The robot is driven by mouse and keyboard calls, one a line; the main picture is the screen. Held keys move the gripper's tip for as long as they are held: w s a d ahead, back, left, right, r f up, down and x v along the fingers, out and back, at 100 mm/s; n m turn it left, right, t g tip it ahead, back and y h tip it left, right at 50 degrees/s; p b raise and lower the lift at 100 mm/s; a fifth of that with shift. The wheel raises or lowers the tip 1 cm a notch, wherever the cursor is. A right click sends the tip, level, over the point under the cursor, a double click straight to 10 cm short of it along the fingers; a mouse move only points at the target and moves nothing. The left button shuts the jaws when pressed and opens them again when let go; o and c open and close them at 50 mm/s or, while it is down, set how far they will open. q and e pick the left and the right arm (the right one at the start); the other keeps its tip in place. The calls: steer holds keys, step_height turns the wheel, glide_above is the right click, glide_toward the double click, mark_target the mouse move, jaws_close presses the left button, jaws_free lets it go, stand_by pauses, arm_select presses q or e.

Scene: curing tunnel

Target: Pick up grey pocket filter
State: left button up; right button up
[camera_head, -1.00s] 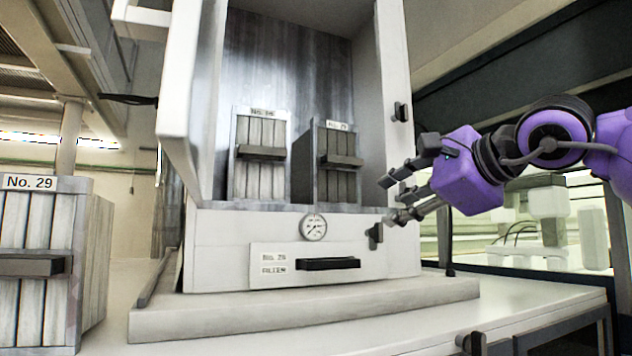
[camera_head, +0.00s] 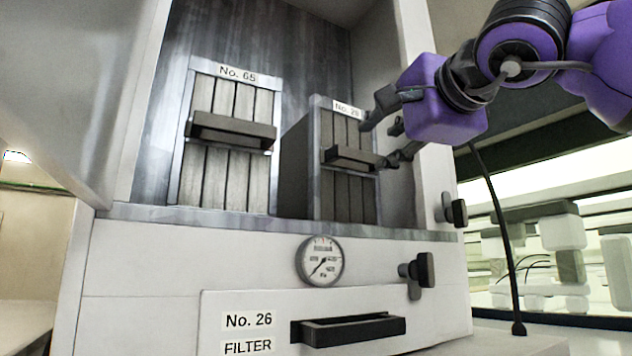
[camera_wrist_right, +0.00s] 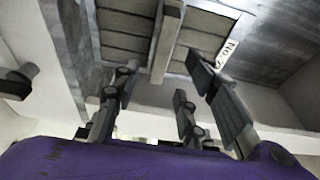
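A grey pocket filter (camera_head: 346,194) stands upright in the right part of the open cabinet, with pleated slats, a dark crossbar handle (camera_head: 350,158) and a label starting "No. 2"; its last digit is hard to read. My right gripper (camera_head: 375,143) is open at the handle's right end. In the right wrist view, the filter (camera_wrist_right: 127,41) and handle (camera_wrist_right: 166,45) lie beyond my spread fingers (camera_wrist_right: 160,75). The handle lines up with the gap between them; I cannot tell if they touch. My left gripper is not in view.
Another grey filter (camera_head: 229,170), labelled No. 65, stands to the left in the cabinet. The cabinet's right wall (camera_head: 432,190) is close to my right gripper. Below are a gauge (camera_head: 320,261), a dark latch (camera_head: 418,271) and a "No. 26 FILTER" panel (camera_head: 250,300) with a handle. The open door is at left.

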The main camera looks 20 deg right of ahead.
mark_target(367, 157)
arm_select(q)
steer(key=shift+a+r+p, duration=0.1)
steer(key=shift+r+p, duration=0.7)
arm_select(e)
steer(key=shift+w+d+r, duration=0.1)
steer(key=shift+w+d, duration=0.05)
steer(key=shift+w, duration=1.45)
steer(key=shift+w+d, duration=0.1)
steer(key=shift+w, duration=1.45)
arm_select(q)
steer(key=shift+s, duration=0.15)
arm_select(e)
jaws_close()
steer(key=shift+r, duration=0.1)
